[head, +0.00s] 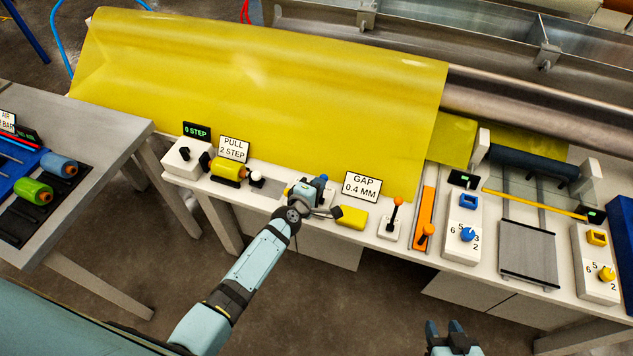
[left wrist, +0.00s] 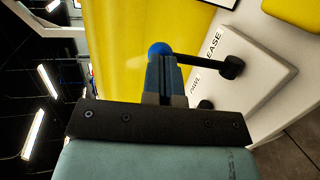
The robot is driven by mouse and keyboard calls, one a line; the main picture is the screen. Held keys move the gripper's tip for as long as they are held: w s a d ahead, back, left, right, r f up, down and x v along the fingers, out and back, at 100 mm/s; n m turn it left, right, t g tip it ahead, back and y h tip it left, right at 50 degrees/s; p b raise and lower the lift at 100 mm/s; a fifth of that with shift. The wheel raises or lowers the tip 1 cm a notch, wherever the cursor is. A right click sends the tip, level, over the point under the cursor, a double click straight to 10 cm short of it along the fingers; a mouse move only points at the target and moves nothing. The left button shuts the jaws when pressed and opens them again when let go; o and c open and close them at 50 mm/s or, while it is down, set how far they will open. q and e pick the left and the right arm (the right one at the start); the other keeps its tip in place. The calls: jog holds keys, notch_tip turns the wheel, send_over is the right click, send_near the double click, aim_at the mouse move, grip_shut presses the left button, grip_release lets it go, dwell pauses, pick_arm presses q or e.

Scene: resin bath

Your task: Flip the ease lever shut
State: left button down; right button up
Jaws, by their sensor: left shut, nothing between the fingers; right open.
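The ease lever (left wrist: 200,61) shows in the left wrist view as a dark rod with a blue ball knob (left wrist: 159,49) and a black hub, on a white plate lettered EASE (left wrist: 262,65). In the head view the blue knob (head: 323,178) shows at the bench front, and my arm hides most of the plate and rod. My left gripper (head: 317,187) is shut and empty; its fingertips (left wrist: 163,62) are right at the knob. I cannot tell whether they touch. My right gripper (head: 453,328) is open and empty, low in the head view, away from the bench.
A yellow sheet (head: 260,90) lies behind the controls. A GAP sign (head: 362,187), a yellow block (head: 351,217) and an orange-topped lever (head: 393,218) stand right of the left gripper. A yellow roller (head: 229,168) and white knob (head: 257,177) are to its left.

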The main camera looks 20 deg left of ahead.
aim_at(322, 175)
pick_arm(q)
jog(key=shift+w+f, duration=0.1)
jog(key=shift+w, duration=1.45)
jog(key=shift+w+r, duration=0.1)
jog(key=shift+r, duration=0.2)
